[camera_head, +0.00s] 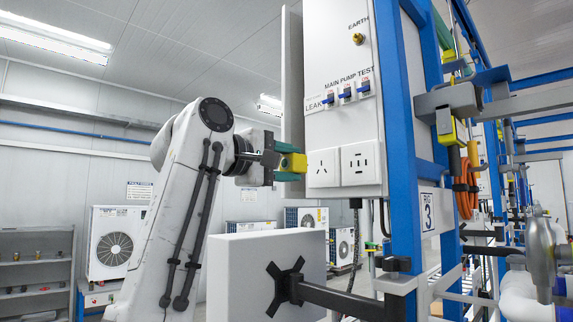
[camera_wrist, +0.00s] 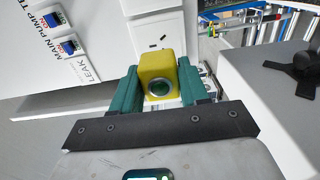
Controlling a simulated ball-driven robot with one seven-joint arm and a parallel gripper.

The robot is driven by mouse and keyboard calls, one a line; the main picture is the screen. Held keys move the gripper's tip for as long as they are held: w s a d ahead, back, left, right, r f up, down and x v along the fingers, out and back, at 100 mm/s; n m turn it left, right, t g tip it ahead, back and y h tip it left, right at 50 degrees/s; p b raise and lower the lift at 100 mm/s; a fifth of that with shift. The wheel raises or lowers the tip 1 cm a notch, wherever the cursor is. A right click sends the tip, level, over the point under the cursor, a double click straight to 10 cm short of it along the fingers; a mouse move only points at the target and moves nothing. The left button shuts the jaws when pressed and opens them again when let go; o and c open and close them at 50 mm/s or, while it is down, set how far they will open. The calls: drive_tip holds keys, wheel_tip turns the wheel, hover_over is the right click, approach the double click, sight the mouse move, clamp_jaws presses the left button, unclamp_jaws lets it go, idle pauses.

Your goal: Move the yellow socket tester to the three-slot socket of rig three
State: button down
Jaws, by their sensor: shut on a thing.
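My gripper (camera_head: 291,163) is shut on the yellow socket tester (camera_head: 297,163), its teal fingers on either side of it. In the wrist view my gripper (camera_wrist: 152,88) holds the tester (camera_wrist: 158,67), with a round dark-green lens in a metal ring facing the camera. The three-slot socket (camera_head: 323,168) of rig three is the left white plate low on the panel, just right of the tester. In the wrist view the tester covers part of that socket plate (camera_wrist: 142,47). The tester's far side is hidden, and I cannot tell whether it touches the socket.
A second socket (camera_head: 361,163) sits right beside the first. Switches (camera_head: 346,93) and a brass earth terminal (camera_head: 358,38) are above. Blue frame posts (camera_head: 402,140) bound the panel's right. A white board (camera_head: 262,262) on a black arm stands below my gripper.

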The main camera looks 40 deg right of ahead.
sight(287, 163)
drive_tip(key=shift+d, duration=0.15)
drive_tip(key=shift+d, duration=2.7)
idle(0.5)
drive_tip(key=shift+d, duration=0.5)
idle(0.4)
drive_tip(key=shift+c, duration=2.4)
unclamp_jaws()
drive_tip(key=a+b, duration=0.2)
drive_tip(key=a, duration=0.8)
drive_tip(key=shift+s+a, duration=0.15)
drive_tip(key=shift+a, duration=0.25)
